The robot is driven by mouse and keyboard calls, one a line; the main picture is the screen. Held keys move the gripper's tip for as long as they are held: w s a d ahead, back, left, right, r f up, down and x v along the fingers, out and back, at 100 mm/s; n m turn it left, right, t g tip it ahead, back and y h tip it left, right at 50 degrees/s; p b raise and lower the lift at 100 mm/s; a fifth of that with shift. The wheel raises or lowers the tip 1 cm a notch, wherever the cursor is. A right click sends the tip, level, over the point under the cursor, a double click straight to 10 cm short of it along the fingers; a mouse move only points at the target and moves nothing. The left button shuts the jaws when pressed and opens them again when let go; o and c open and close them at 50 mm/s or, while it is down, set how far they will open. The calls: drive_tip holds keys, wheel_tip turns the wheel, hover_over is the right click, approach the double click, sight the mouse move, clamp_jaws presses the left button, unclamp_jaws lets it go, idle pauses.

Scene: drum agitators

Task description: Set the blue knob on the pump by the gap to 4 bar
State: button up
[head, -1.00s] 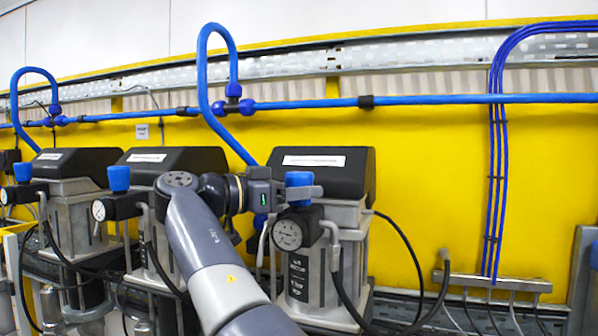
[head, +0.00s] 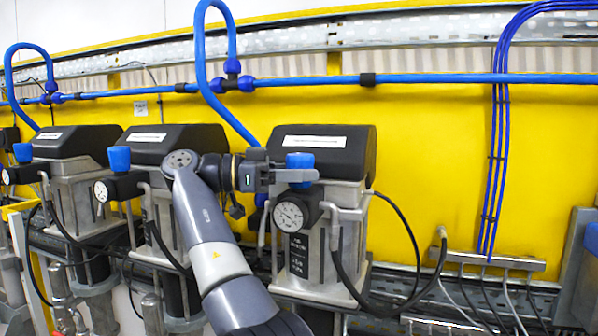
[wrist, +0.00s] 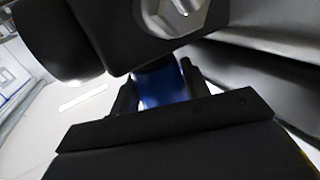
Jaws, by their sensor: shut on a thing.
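The pump by the gap (head: 325,150) is the rightmost of the pumps in the head view, with a black top and a white label. Its blue knob (head: 300,161) stands above a round white-faced gauge (head: 290,215). My gripper (head: 297,174) reaches in from the left and is shut on the blue knob. In the wrist view the blue knob (wrist: 163,88) shows between the dark fingers; its top and markings are hidden. The gauge needle is too small to read.
Two more pumps with blue knobs (head: 119,158) stand to the left. A blue air pipe (head: 420,80) runs along the yellow wall. Black hoses (head: 412,240) hang right of the pump.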

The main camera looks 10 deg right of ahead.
idle(0.4)
drive_tip(key=o, duration=1)
drive_tip(key=shift+s, duration=0.1)
drive_tip(key=shift+n+t, duration=0.4)
drive_tip(key=shift+t, duration=0.2)
